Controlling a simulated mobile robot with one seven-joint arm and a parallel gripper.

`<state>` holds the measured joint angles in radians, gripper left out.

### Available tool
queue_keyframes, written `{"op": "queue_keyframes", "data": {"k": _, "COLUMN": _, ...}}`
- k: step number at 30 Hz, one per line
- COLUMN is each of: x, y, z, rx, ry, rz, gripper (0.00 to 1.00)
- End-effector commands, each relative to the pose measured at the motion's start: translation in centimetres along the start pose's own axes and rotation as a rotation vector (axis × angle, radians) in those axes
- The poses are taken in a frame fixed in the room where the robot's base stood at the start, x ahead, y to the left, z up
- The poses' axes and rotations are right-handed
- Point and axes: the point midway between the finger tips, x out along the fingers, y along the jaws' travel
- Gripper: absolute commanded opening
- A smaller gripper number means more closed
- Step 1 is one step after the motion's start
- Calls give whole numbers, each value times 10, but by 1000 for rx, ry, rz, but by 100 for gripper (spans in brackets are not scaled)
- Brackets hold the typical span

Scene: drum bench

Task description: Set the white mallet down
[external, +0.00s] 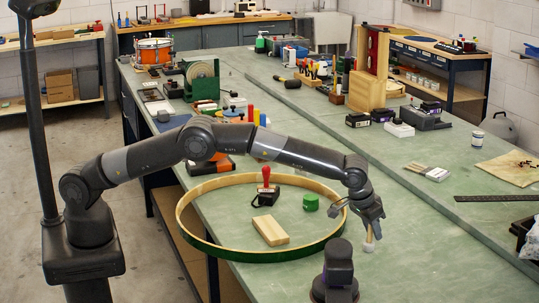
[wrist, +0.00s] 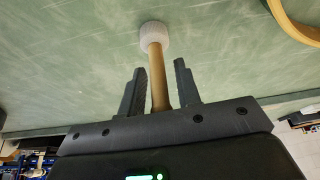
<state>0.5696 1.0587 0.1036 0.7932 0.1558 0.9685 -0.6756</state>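The white mallet has a round white head (wrist: 154,36) and a plain wooden handle (wrist: 159,80). In the external view its head (external: 369,247) is low at the bench, right of the large hoop, below my gripper (external: 371,212). I cannot tell whether the head touches the bench. In the wrist view my gripper (wrist: 160,75) has its fingers apart, with the handle between them and a gap showing on each side. The handle's near end is hidden behind the gripper body.
The green bench (external: 440,260) is clear to the right of the mallet. A large wooden hoop (external: 190,225) surrounds a wooden block (external: 270,230), a green round item (external: 310,202) and a red-handled stamp (external: 266,185). A dark device (external: 338,270) stands in front. A steel ruler (external: 495,198) lies farther right.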

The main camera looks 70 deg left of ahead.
Motion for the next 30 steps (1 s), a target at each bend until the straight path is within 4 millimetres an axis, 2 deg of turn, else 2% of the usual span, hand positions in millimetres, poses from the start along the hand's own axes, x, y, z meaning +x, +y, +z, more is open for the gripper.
{"op": "queue_keyframes", "data": {"k": 3, "x": 0, "y": 0, "z": 0, "rx": 0, "ry": 0, "rz": 0, "gripper": 38}}
{"op": "queue_keyframes", "data": {"k": 10, "x": -2, "y": 0, "z": -1, "rx": 0, "ry": 1, "rz": 0, "gripper": 38}}
{"op": "queue_keyframes", "data": {"k": 14, "x": -13, "y": 0, "z": -2, "rx": 0, "ry": 1, "rz": 1, "gripper": 38}}
{"op": "queue_keyframes", "data": {"k": 24, "x": -82, "y": 1, "z": -2, "rx": 1, "ry": 2, "rz": 2, "gripper": 38}}
{"op": "queue_keyframes", "data": {"k": 30, "x": -112, "y": 0, "z": -2, "rx": 1, "ry": 1, "rz": 0, "gripper": 38}}
